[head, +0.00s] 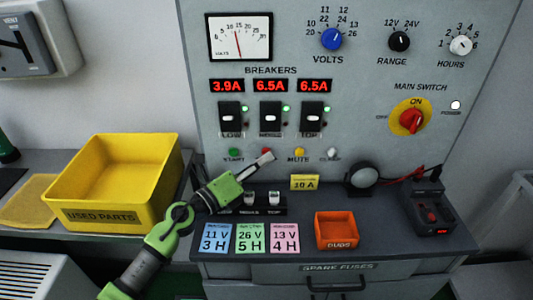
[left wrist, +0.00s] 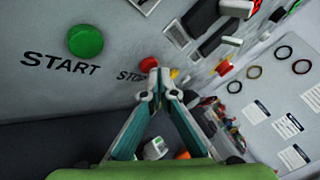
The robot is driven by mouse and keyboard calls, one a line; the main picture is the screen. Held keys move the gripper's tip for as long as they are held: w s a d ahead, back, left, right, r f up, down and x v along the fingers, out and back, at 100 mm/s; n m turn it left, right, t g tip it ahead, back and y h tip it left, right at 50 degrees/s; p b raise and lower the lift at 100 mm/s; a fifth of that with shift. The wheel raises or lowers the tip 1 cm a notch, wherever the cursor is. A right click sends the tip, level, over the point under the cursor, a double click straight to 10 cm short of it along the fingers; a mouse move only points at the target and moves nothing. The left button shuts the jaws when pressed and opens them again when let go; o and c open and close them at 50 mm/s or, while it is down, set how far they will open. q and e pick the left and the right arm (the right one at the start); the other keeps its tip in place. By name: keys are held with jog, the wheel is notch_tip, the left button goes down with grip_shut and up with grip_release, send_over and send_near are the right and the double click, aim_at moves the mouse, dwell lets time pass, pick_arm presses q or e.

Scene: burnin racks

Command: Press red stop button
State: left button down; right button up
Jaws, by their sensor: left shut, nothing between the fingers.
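The red stop button (head: 265,151) is in the row under the breakers, between the green START button (head: 234,152) and the yellow MUTE button (head: 299,152). My left gripper (head: 268,157) is shut and empty, its tips at the red button and partly covering it. In the left wrist view, the red button (left wrist: 148,64) shows just above the closed fingertips (left wrist: 159,77), beside the partly covered STOP label. The green button (left wrist: 85,41) is at the upper left there. I cannot tell whether the tips touch the red button. My right gripper is not in view.
A yellow used parts bin (head: 105,205) stands left of my arm. Coloured cards, an orange bin (head: 337,232) and a black device (head: 430,208) are on the bench. The main switch knob (head: 411,119) is at right. Three breakers show lit green lamps.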

pick_arm(q)
jog(key=shift+w+f, duration=0.1)
jog(key=shift+w, duration=0.25)
dwell(0.3)
jog(key=shift+s+a, duration=0.1)
jog(key=shift+s, duration=0.05)
jog(key=shift+s+f, duration=0.2)
jog(key=shift+s, duration=0.45)
jog(key=shift+s+r+p, duration=0.15)
jog(key=shift+s+p, duration=1.15)
jog(key=shift+s, duration=1.15)
